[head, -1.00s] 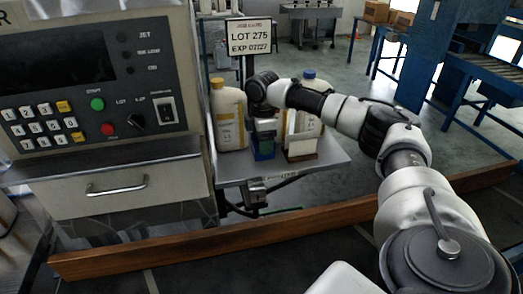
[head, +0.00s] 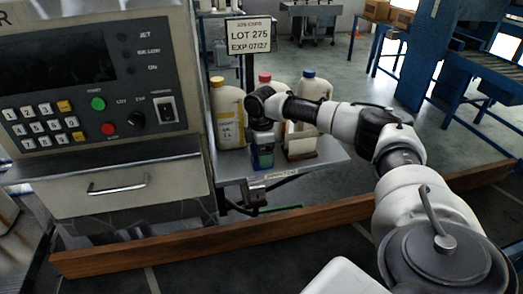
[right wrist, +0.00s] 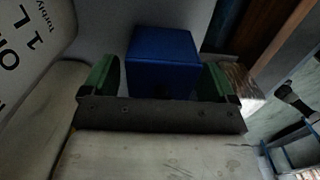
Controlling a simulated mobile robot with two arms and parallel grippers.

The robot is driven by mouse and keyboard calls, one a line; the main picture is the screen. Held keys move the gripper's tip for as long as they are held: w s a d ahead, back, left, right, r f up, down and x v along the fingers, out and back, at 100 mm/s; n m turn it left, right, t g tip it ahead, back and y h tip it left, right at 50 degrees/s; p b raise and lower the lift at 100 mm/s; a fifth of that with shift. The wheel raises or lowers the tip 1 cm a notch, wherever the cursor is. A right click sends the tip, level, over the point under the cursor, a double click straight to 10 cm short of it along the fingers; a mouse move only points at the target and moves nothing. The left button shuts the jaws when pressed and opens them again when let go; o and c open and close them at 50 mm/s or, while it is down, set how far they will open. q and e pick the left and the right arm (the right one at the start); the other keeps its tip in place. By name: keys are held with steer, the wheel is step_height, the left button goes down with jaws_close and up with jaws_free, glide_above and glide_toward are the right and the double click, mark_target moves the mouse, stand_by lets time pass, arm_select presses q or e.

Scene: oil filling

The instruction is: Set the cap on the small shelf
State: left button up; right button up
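In the head view my right gripper (head: 263,156) points down at the front of the small metal shelf (head: 325,160). Its green fingers are shut on a blue, block-like piece, which I take for the cap. The right wrist view shows the blue cap (right wrist: 163,60) between the two green fingers (right wrist: 160,85); the gap to each finger is very small. The cap is low, close to the shelf top; whether it touches is hidden. My left gripper is not in view.
Bottles with yellow (head: 217,81), red (head: 265,76) and blue (head: 308,73) caps stand on the shelf behind my gripper. A wooden stand with a pale block (head: 301,151) is close on the right. A control panel cabinet (head: 100,110) borders the left. The shelf's right end is clear.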

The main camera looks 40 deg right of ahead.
steer(key=shift+r, duration=0.1)
step_height(320, 180, up, 12)
steer(key=shift+r, duration=0.1)
stand_by(0.4)
stand_by(0.5)
